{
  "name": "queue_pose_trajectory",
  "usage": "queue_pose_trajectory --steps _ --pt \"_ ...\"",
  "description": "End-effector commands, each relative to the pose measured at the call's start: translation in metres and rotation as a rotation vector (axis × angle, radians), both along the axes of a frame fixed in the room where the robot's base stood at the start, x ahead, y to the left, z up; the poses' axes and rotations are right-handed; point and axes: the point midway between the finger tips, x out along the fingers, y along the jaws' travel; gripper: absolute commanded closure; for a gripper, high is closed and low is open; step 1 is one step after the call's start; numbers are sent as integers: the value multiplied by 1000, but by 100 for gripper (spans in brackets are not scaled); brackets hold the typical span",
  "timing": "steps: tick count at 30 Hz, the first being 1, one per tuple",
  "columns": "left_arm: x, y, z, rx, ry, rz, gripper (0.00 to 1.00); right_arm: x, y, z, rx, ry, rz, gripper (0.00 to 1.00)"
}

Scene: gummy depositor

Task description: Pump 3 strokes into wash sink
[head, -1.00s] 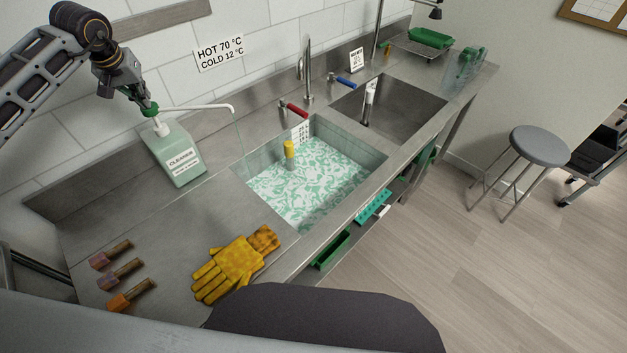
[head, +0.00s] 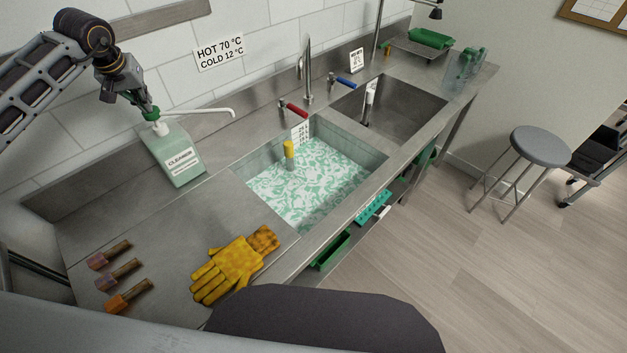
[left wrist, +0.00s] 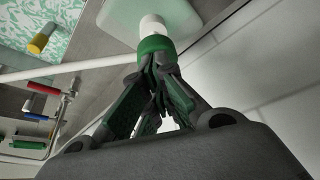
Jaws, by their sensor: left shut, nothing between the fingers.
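The cleaner bottle (head: 178,158), pale green with a white label, stands on the counter left of the wash sink. Its white pump spout (head: 205,111) reaches right toward the wash sink (head: 345,150), which holds foamy green-white liquid and a yellow cylinder (head: 289,149). My left gripper (head: 152,113) is shut and empty, its fingertips at the green top of the pump. In the left wrist view the closed fingertips (left wrist: 158,62) meet the green pump collar (left wrist: 155,45), with the white neck (left wrist: 153,25) beyond. My right gripper is not in view.
A red tap handle (head: 293,108) and a faucet (head: 307,70) stand behind the sink. A second, empty basin (head: 405,110) lies to the right. A stool (head: 540,147) stands on the floor.

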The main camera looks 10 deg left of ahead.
Motion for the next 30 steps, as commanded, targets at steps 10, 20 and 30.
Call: queue_pose_trajectory --steps 10,20,30 --pt "-1 -1 9 -1 7 -1 100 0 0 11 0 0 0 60" --pt "-1 -1 22 -1 5 -1 100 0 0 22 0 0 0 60" --pt "0 0 33 0 2 -1 100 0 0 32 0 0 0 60"
